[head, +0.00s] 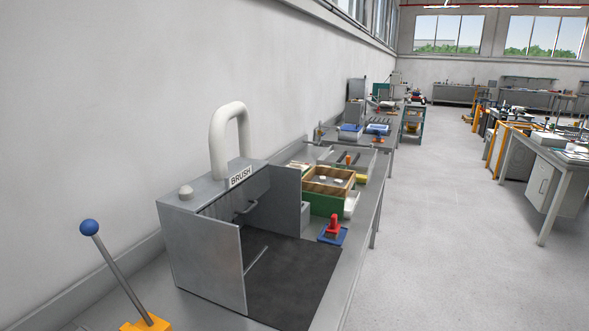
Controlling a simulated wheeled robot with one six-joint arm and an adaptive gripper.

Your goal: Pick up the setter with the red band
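I cannot make out a setter with a red band in the head view. The only clear red thing nearby is a red upright piece (334,226) on a blue plate (331,237), on the bench to the right of the brush box. I cannot tell whether it belongs to a setter. Further back, a wooden-rimmed green box (322,203) holds a few small pale pieces that are too small to identify. My gripper is not in view.
A grey box marked BRUSH (203,250) with a white bent pipe (218,140) stands on the near bench over a dark mat (295,285). A blue-knobbed lever (115,270) stands at front left. Clear grey floor (450,230) lies right of the bench, before another workbench (555,155).

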